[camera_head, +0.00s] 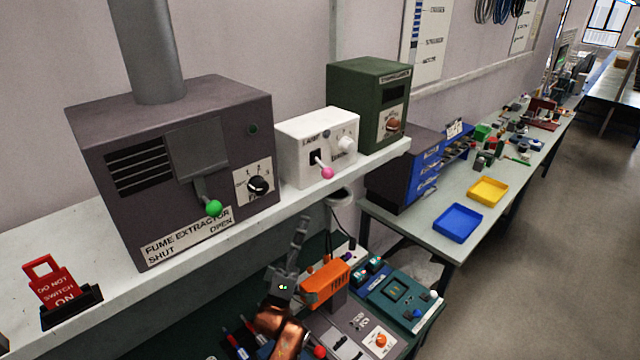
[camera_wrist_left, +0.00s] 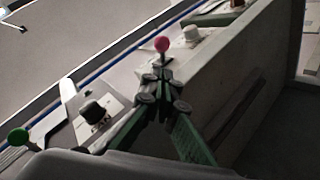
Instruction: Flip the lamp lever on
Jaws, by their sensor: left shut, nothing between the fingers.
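The lamp box (camera_head: 300,160) is a small white box on the shelf. Its lever ends in a pink ball (camera_head: 327,173), and the lever slants out and down from a dark slot. A pale round knob (camera_head: 347,144) is to the right of the slot. My left gripper (camera_head: 303,222) is below the shelf edge and points upward, shut and empty. In the left wrist view, its closed fingertips (camera_wrist_left: 162,76) are just below the pink ball (camera_wrist_left: 162,44) in the picture; I cannot tell whether they touch. My right gripper is not in view.
A dark fume extractor (camera_head: 120,215) with a green-ball lever (camera_head: 213,208) stands left of the lamp box. A green box (camera_head: 365,100) stands close on its right. The shelf edge (camera_head: 200,280) runs above the bench gear, including an orange device (camera_head: 325,282).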

